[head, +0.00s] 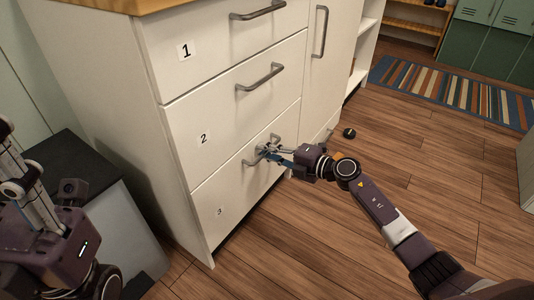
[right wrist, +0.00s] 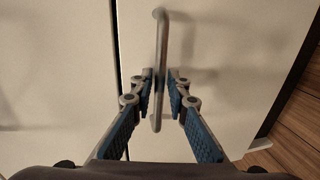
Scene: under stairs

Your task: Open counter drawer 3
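Counter drawer 3 (head: 219,209) is the lowest white drawer front, marked with a small 3, and it sits flush with the cabinet. Its grey bar handle (head: 250,161) is partly hidden by my right gripper (head: 268,152). In the right wrist view the handle (right wrist: 159,110) runs upright between the two fingers of my right gripper (right wrist: 160,74). The fingers are apart, one on each side of the bar, with small gaps visible. My left arm shows at the left edge, but I see no left fingertips.
Drawer 2 (head: 245,112) and drawer 1 (head: 220,46) are shut above. A tall cabinet door (head: 328,70) stands to the right. A small black object (head: 349,133) lies on the floor. A dark-topped box (head: 115,205) stands at the left. Wooden floor (head: 330,240) in front is clear.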

